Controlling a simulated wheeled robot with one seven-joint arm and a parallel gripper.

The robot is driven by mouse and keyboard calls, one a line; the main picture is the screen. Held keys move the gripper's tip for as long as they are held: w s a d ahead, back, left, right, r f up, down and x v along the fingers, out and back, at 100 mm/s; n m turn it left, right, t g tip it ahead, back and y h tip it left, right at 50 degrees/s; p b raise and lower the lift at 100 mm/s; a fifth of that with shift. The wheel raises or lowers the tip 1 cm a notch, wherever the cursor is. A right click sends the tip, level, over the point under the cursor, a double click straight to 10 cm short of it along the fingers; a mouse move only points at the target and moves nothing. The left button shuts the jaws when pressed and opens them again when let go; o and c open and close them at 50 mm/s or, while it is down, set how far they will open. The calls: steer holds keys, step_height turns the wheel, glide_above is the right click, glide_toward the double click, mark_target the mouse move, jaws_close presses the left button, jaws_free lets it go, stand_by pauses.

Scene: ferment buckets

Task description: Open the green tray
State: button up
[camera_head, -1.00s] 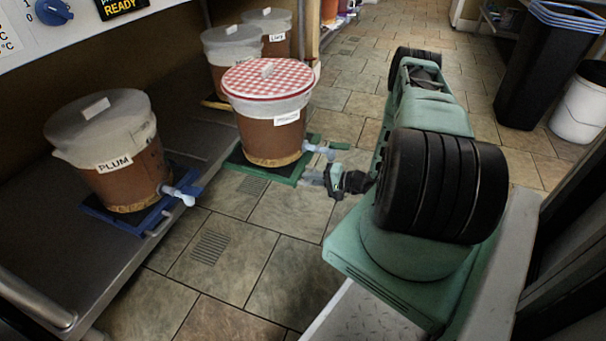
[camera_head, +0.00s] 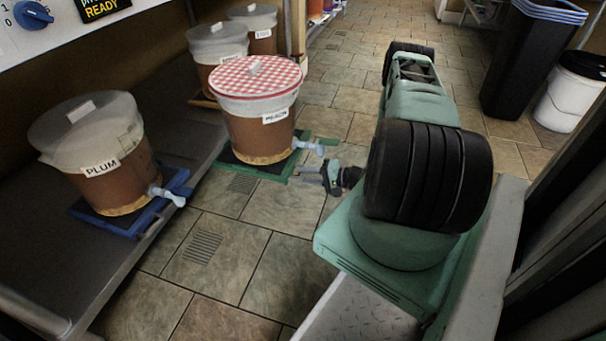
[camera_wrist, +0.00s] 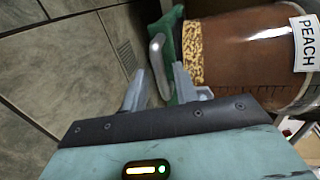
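The green tray (camera_head: 278,178) lies under the bucket with the red-and-white checked lid (camera_head: 255,110), labelled PEACH in the wrist view (camera_wrist: 250,50). Its green edge (camera_wrist: 188,92) also shows in the wrist view, with a silver bar handle (camera_wrist: 157,58) along its front. My gripper (camera_head: 306,175) is low at the tray's front right. In the wrist view my gripper (camera_wrist: 163,83) is open, one finger on each side of the handle's near end. I cannot tell whether either finger touches it. The tray's far side is hidden by the bucket.
The PLUM bucket (camera_head: 95,150) stands on a blue tray (camera_head: 120,222) at left, its tap pointing outward. The peach bucket's tap (camera_head: 308,146) juts out above my gripper. More buckets (camera_head: 217,50) stand behind. Tiled floor (camera_head: 270,210) in front is clear.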

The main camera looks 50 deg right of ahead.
steer(key=p+v, duration=0.4)
steer(key=v, duration=1.1)
steer(key=shift+s, duration=0.15)
